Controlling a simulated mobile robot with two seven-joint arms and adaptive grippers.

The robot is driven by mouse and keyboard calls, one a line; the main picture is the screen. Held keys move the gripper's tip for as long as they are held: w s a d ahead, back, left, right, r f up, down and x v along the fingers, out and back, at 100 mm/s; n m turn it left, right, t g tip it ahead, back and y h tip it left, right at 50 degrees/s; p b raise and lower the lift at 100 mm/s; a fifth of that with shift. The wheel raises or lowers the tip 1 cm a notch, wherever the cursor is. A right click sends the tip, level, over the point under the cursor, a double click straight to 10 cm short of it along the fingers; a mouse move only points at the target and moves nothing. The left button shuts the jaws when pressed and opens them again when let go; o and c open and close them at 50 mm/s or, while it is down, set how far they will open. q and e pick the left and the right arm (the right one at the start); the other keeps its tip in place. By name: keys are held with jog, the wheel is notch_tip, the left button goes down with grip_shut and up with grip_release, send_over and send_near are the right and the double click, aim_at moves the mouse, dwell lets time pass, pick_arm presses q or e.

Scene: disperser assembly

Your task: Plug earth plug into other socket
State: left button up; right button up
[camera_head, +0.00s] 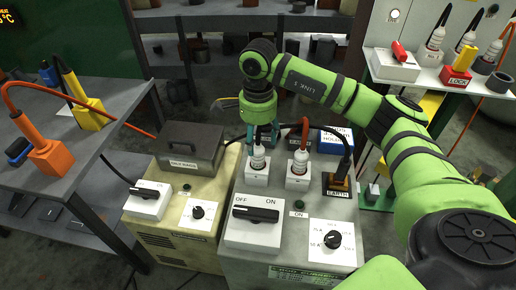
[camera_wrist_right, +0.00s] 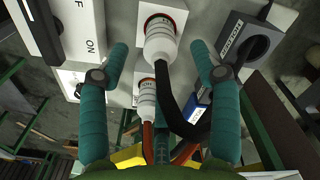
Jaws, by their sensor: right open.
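My right gripper (camera_head: 262,135) points down over the left white plug (camera_head: 258,157). A second white plug (camera_head: 298,166), with an orange cable, stands to its right. In the right wrist view, my right gripper (camera_wrist_right: 168,57) has its teal fingers spread wide. A white plug (camera_wrist_right: 160,42) shows between them, without clear contact. My left gripper is out of view.
A black ON/OFF switch (camera_head: 256,214) and a dial (camera_head: 332,240) sit at the machine's front. A cream machine (camera_head: 165,237) stands left. A blue rods holder (camera_head: 336,141) is behind. The left table (camera_head: 95,150) holds orange and yellow plugs; more plugs stand on the right shelf (camera_head: 420,82).

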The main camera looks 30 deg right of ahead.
notch_tip(320, 180, up, 7)
jog(key=shift+f, duration=0.2)
dwell(0.5)
